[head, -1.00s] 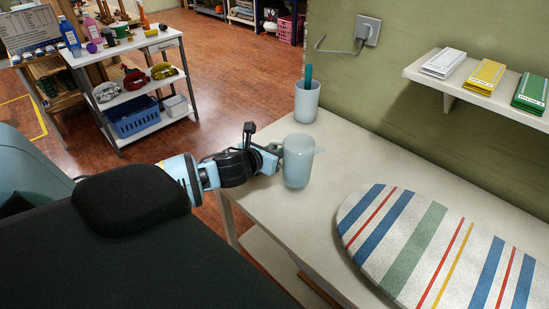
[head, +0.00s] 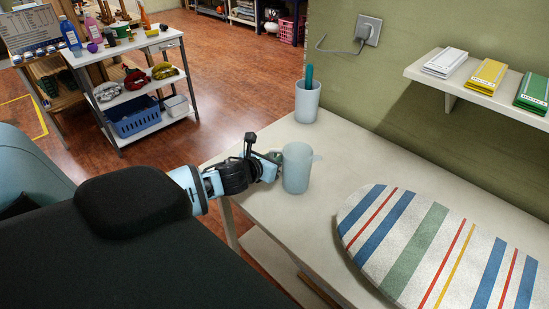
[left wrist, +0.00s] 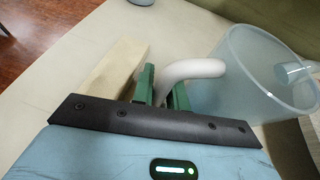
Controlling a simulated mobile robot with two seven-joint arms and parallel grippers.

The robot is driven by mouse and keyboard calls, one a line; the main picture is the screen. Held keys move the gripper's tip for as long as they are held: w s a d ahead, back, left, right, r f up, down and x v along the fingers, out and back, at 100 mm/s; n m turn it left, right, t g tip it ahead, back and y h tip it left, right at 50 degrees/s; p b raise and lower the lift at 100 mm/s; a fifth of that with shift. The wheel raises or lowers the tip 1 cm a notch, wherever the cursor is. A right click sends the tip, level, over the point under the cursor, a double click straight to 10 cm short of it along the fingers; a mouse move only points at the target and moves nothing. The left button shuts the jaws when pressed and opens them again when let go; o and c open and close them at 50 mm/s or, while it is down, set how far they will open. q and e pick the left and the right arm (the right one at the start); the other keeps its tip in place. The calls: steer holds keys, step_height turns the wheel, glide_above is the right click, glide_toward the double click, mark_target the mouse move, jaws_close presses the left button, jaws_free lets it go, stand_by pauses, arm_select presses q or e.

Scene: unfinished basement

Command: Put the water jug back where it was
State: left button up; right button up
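The water jug (head: 296,172) is a pale translucent blue vessel standing upright at or just above the white table (head: 262,208); I cannot tell whether its base touches. It fills the right of the left wrist view (left wrist: 262,85), its mouth and a small spout showing. My left gripper (head: 275,160) is on the jug's left side. In the left wrist view its green fingers (left wrist: 163,90) are closed around the white curved handle (left wrist: 195,68). The jug partly hides the fingertips in the head view. My right gripper is in neither view.
A cup (head: 307,103) with a teal-handled item stands behind the jug near the wall. A striped ironing board (head: 425,245) lies to the right. A wall shelf (head: 480,88) holds boxes. A white cart (head: 125,90) stands at the far left.

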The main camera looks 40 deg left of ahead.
arm_select(q)
steer(key=o, duration=0.4)
steer(key=shift+c, duration=0.2)
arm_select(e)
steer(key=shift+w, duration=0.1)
